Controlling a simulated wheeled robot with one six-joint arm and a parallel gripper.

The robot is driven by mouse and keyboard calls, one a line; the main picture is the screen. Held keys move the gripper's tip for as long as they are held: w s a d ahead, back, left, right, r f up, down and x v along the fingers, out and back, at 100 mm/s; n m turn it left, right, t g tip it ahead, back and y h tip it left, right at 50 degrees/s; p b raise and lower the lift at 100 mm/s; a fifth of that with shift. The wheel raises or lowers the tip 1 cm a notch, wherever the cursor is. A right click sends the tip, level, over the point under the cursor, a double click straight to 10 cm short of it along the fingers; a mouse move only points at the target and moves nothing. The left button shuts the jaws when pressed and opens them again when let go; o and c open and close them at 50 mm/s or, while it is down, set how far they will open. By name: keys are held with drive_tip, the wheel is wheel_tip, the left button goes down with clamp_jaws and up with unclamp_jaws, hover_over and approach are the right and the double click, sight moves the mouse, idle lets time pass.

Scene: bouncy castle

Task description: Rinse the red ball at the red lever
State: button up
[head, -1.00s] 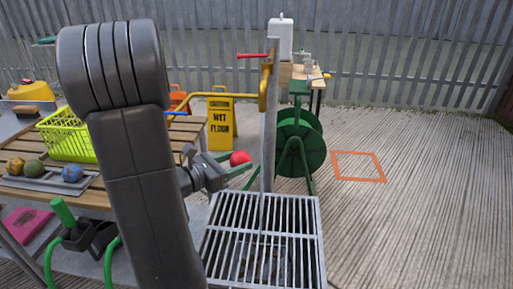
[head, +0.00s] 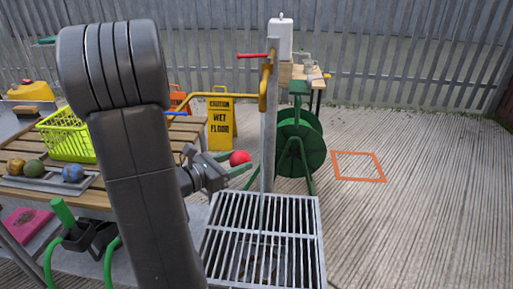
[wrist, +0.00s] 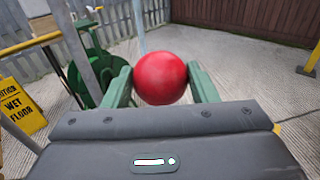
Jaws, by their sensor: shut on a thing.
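The red ball (head: 240,158) is held between the green fingertips of my gripper (head: 238,163), left of the metal post (head: 269,130). In the wrist view the ball (wrist: 160,78) sits between both fingers of my gripper (wrist: 162,86), touching each. The red lever (head: 252,56) sticks out to the left near the top of the post, above and beyond the ball. A yellow pipe (head: 263,92) runs down the post and bends left below the lever. The ball is below this pipe and above the near-left side of the floor grate (head: 322,240).
A yellow wet floor sign (head: 220,124) stands behind the gripper. A green hose reel (head: 313,150) stands right of the post. A wooden table with a lime basket (head: 66,142) and a tray (head: 40,183) of several balls is at left. Open floor lies at right.

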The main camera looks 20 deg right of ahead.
drive_tip(key=s+a+r+p, duration=0.2)
drive_tip(key=a+r+p, duration=0.1)
drive_tip(key=a+r, duration=0.1)
drive_tip(key=shift+s, duration=0.35)
drive_tip(key=shift+a, duration=0.1)
idle(0.7)
